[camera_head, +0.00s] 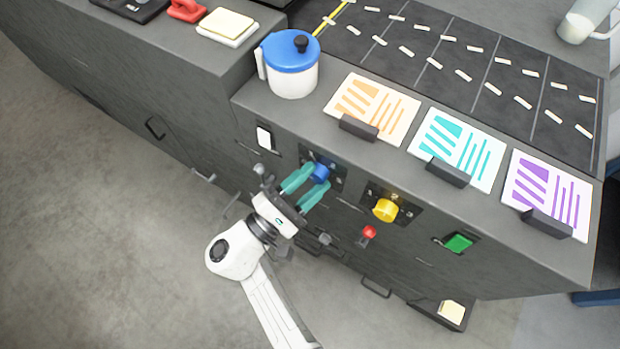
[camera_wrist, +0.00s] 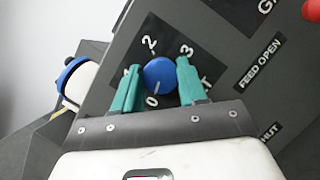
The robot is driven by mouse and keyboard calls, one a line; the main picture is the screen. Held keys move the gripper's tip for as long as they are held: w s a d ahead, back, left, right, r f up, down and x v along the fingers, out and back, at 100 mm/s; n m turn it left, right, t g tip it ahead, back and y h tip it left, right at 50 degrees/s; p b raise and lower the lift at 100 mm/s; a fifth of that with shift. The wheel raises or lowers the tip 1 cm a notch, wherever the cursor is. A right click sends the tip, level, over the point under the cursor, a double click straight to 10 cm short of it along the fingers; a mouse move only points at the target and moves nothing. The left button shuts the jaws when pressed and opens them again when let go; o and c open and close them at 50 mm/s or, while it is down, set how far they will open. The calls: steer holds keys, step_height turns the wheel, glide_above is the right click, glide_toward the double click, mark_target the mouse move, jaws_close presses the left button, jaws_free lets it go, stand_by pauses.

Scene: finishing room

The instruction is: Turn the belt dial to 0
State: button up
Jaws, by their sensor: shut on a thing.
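The blue belt dial (camera_head: 320,172) is a round knob on a dark plate on the front of the grey machine. In the wrist view the dial (camera_wrist: 159,73) has white figures around it: 0 below, 2 and 3 above, and a 1 at left partly covered by a finger. A pale mark on the dial's lower edge faces about toward the 0. My gripper (camera_head: 308,184), with teal fingers, is shut on the dial from both sides. The right finger covers part of the plate's lettering.
A yellow knob (camera_head: 385,210), a red knob (camera_head: 369,232) and a green switch (camera_head: 459,243) sit to the right on the same front. A blue-lidded white pot (camera_head: 291,72) and colored cards (camera_head: 457,147) are on top. The floor at left is clear.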

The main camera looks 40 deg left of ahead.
steer(key=shift+f, duration=0.1)
steer(key=o, duration=1.1)
steer(key=shift+c, duration=0.2)
steer(key=b+v, duration=0.3)
steer(key=v, duration=0.7)
steer(key=shift+s, duration=0.45)
steer(key=shift+a, duration=0.1)
